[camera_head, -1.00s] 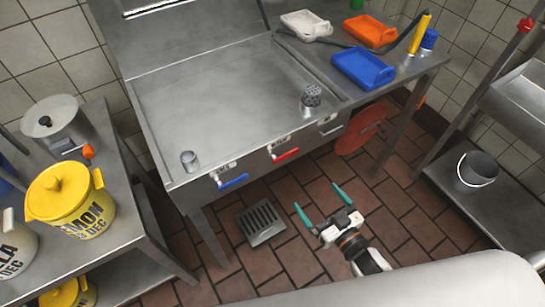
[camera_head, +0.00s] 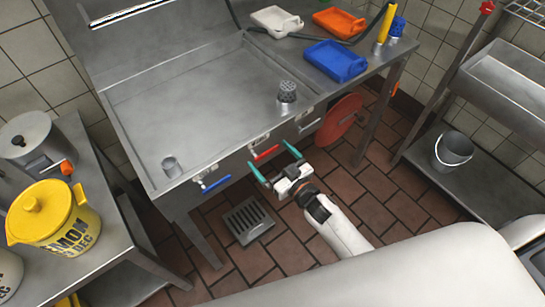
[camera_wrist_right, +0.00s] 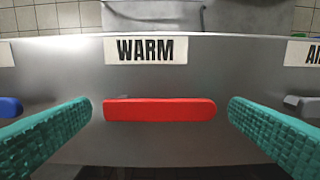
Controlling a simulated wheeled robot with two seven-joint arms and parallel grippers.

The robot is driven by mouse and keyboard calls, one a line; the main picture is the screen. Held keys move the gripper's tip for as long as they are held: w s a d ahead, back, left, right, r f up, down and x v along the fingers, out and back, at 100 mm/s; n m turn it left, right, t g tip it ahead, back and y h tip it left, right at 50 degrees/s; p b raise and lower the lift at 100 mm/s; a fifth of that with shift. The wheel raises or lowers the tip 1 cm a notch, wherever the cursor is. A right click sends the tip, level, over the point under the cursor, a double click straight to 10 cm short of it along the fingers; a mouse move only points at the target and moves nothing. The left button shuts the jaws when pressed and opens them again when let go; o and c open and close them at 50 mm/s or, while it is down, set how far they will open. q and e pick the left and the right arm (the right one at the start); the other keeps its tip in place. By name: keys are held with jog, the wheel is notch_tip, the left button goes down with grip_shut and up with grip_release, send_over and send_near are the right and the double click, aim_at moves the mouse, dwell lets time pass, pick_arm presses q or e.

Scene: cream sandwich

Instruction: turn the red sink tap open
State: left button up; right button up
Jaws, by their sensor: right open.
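The red tap handle (camera_head: 265,154) is on the front of the steel sink, between a blue handle and a grey one. In the right wrist view the red handle (camera_wrist_right: 160,110) lies level under a label reading WARM. My right gripper (camera_head: 275,164) is open just in front of it. Its teal fingers stand one to each side of the handle in the wrist view (camera_wrist_right: 163,130), with gaps and no visible contact. My left gripper is not in view.
A blue tap handle (camera_head: 214,184) is left of the red one. A floor drain (camera_head: 248,220) lies below. A red disc (camera_head: 340,121) is under the counter. A yellow pot (camera_head: 40,212) stands at left, a bucket (camera_head: 453,149) at right.

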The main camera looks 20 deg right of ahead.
jog(key=c, duration=1.4)
jog(key=shift+m, duration=0.3)
jog(key=shift+s+a+f+m, duration=0.15)
jog(key=shift+a+f+m, duration=0.4)
jog(key=shift+m, duration=2.3)
jog(key=shift+s+a+f+m, duration=0.2)
jog(key=shift+a+f+m, duration=0.3)
jog(key=shift+m, duration=2.4)
jog(key=shift+s+a+f+m, duration=0.15)
jog(key=shift+a+f+m, duration=0.4)
jog(key=shift+m, duration=2.3)
